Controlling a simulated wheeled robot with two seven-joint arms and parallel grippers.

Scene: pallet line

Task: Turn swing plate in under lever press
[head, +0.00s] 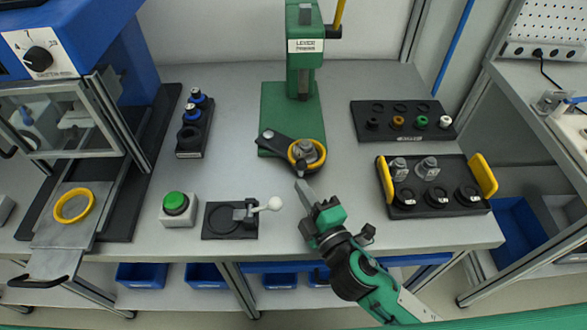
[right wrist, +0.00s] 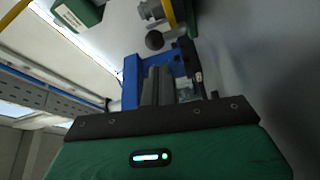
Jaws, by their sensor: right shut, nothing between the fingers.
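The green lever press (head: 305,60) stands at the back middle on a green base (head: 290,100). The dark swing plate (head: 281,143) is turned out at the base's front edge, its free end to the right. That end carries a yellow ring (head: 320,162) around a grey metal part (head: 305,150). A small dark knob (head: 300,170) sits at its front; it also shows in the right wrist view (right wrist: 154,40). My right gripper (head: 303,188) is shut and empty, its tips just in front of the knob, seemingly apart from it. My left gripper is not in view.
A green button box (head: 177,208) and a small fixture with a white-knobbed handle (head: 230,222) stand front left. A dark tray with yellow handles (head: 432,195) stands right, a rack of coloured pieces (head: 400,122) behind it. A blue machine (head: 75,45) is at left.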

